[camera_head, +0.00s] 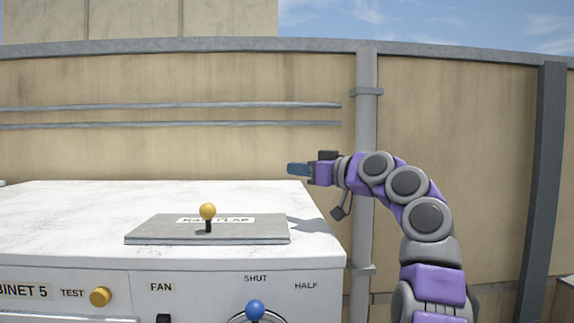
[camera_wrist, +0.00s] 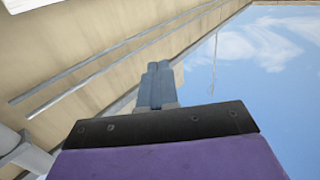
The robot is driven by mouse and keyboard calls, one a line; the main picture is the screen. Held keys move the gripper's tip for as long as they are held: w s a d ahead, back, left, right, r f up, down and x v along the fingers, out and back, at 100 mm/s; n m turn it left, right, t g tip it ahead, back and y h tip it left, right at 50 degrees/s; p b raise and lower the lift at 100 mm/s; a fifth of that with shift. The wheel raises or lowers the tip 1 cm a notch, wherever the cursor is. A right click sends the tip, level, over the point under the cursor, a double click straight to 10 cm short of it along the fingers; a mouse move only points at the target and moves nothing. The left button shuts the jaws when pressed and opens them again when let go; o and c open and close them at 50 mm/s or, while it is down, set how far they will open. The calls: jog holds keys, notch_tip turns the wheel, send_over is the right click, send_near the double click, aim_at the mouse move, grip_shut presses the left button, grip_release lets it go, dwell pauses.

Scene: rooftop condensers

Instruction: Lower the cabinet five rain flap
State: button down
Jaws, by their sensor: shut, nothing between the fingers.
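The rain flap (camera_head: 160,231) is a grey plate lying flat on the white marbled top of cabinet five (camera_head: 60,262) in the head view. A yellow ball knob (camera_head: 208,211) on a short black stem stands at its front middle, partly covering its label. My gripper (camera_head: 291,169) is up to the right of the flap, above the cabinet's right end and apart from it, pointing left. Its blue-grey fingers are together and empty. In the wrist view my gripper (camera_wrist: 158,72) shows its two fingers side by side, touching, against wall and sky. The flap is not in the wrist view.
The cabinet front has a yellow TEST knob (camera_head: 100,297), a FAN control (camera_head: 163,318) and a blue-knobbed lever (camera_head: 254,310) near SHUT and HALF. A vertical pipe (camera_head: 366,120) and two horizontal pipes (camera_head: 170,105) run along the wall behind.

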jog(key=d+r+p, duration=0.1)
jog(key=d+p, duration=0.3)
jog(key=d, duration=0.3)
jog(key=shift+s+d+r, duration=0.15)
jog(key=shift+d+r, duration=0.05)
jog(key=shift+r, duration=0.1)
jog(key=s+b, duration=1)
jog(key=s, duration=0.2)
dwell(0.6)
jog(key=shift+w, duration=0.1)
